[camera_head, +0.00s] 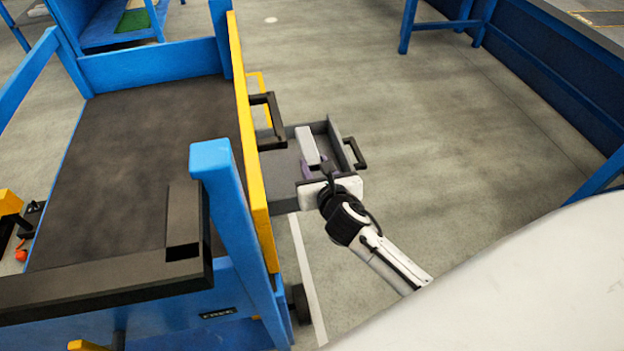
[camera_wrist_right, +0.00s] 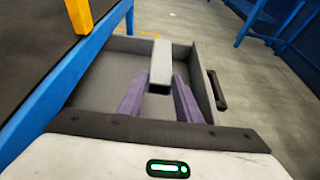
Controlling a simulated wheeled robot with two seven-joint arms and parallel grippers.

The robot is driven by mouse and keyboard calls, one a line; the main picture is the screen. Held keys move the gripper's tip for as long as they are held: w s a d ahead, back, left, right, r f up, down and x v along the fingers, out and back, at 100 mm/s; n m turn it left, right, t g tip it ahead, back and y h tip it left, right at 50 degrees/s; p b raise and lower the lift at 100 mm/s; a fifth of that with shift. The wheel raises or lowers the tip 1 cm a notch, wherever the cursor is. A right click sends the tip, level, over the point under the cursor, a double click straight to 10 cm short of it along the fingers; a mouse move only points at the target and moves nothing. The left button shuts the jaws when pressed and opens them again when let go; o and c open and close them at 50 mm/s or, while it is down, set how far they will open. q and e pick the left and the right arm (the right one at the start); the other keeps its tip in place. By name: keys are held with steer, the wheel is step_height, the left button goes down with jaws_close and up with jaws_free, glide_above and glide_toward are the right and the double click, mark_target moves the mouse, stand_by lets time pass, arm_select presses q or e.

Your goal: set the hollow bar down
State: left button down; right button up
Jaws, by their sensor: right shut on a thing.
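The hollow bar (camera_head: 307,145) is a short pale grey square tube. It is over the open grey drawer (camera_head: 283,193), inside its outline. My right gripper (camera_head: 315,170) has purple fingers and is shut on the bar at its near end. In the right wrist view the bar (camera_wrist_right: 161,62) points away from me between the fingers (camera_wrist_right: 159,97), with its dark open end towards me. I cannot tell whether the bar touches the drawer floor. My left gripper is not in view.
The drawer sticks out from a blue cart with a dark top (camera_head: 140,150) and a yellow edge strip (camera_head: 247,130). The drawer's black handle (camera_head: 357,153) is on its outer wall. A second black handle (camera_head: 270,118) is beside the drawer. Open floor lies to the right.

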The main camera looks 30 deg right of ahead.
step_height(320, 180, down, 4)
steer(key=shift+r+b, duration=0.1)
steer(key=shift+b, duration=0.95)
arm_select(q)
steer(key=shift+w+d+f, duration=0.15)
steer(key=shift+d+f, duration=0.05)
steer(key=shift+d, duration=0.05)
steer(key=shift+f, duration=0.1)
